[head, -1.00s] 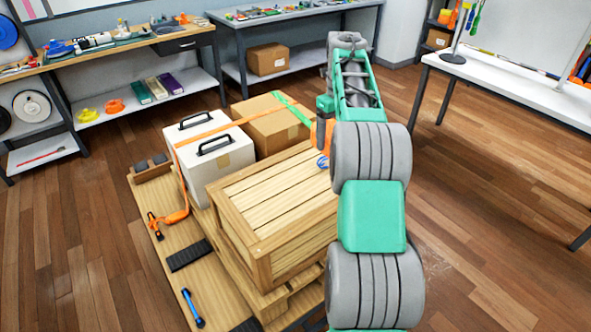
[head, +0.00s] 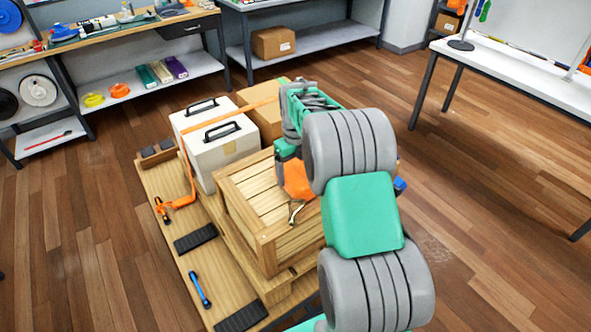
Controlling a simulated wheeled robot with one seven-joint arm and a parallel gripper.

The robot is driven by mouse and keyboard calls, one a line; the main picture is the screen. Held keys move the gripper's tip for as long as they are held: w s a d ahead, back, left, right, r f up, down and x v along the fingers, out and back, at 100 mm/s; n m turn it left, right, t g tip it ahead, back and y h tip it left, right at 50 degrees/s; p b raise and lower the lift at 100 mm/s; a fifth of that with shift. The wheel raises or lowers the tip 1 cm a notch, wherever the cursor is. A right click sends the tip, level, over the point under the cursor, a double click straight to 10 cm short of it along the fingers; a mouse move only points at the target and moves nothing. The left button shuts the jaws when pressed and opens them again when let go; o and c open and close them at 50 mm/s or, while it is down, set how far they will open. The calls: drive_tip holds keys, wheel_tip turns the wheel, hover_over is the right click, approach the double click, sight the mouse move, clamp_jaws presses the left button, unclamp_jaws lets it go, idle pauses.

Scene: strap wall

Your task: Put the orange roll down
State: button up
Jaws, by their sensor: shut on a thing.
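The orange roll (head: 297,181) shows beneath the end of my arm, over the right part of the wooden crate's top (head: 253,188). A bent metal hook (head: 296,211) hangs from its near side. My gripper (head: 289,160) is shut on the roll; its fingers are mostly hidden by my arm and the roll. I cannot tell whether the roll touches the crate top or is just above it. The left part of the crate top is bare.
A white case (head: 217,150) with black handles and a cardboard box (head: 264,122) stand behind the crate, with an orange strap over them. An orange ratchet (head: 178,203), black pads and a blue-handled bar (head: 199,290) lie on the pallet's left side. A small blue thing (head: 400,185) shows right of my arm.

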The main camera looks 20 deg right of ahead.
sight(296, 170)
drive_tip(key=shift+d+f, duration=0.1)
drive_tip(key=shift+f, duration=0.15)
drive_tip(key=o, duration=1.9)
wheel_tip(296, 170, up, 12)
drive_tip(key=b, duration=0.2)
drive_tip(key=s+a+r+n+t, duration=0.1)
drive_tip(key=s+a+r+n, duration=0.25)
drive_tip(key=n, duration=0.45)
drive_tip(key=s+a+f+n+t, duration=0.1)
drive_tip(key=s+a+f+n, duration=0.2)
drive_tip(key=s+n, duration=0.6)
drive_tip(key=s+a+f+n+t, duration=0.1)
drive_tip(key=s+a+f+n, duration=0.2)
drive_tip(key=n, duration=1.4)
drive_tip(key=s+a, duration=0.3)
drive_tip(key=s, duration=0.3)
drive_tip(key=shift+s+a+t, duration=0.2)
drive_tip(key=shift+t, duration=0.2)
